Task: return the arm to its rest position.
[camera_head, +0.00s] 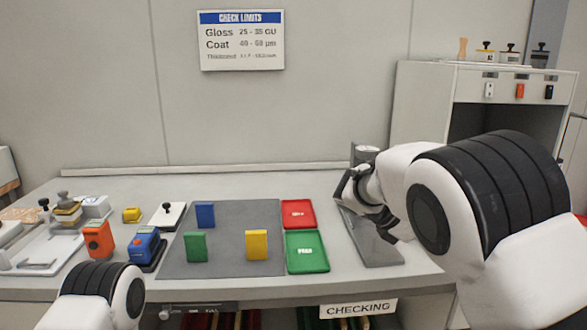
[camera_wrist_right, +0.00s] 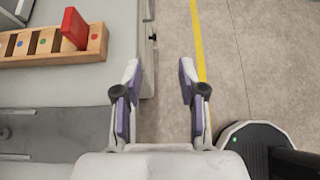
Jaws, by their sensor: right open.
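My right arm (camera_head: 440,200) reaches in from the right over the right part of the table. Its gripper (camera_head: 362,192) is partly hidden by the wrist, above a grey plate (camera_head: 372,240). In the right wrist view the gripper (camera_wrist_right: 160,82) has its two fingers wide apart with nothing between them. The floor and the table's edge show beyond them. My left arm (camera_head: 98,295) shows only as a white and black link at the lower left. Its gripper is out of view.
Blue, green and yellow blocks stand on a grey mat (camera_head: 225,215). A red tray (camera_head: 299,213) and a green tray (camera_head: 306,252) lie beside it. Instruments crowd the left. In the wrist view, a wooden rack (camera_wrist_right: 30,52) holds a red block (camera_wrist_right: 75,28).

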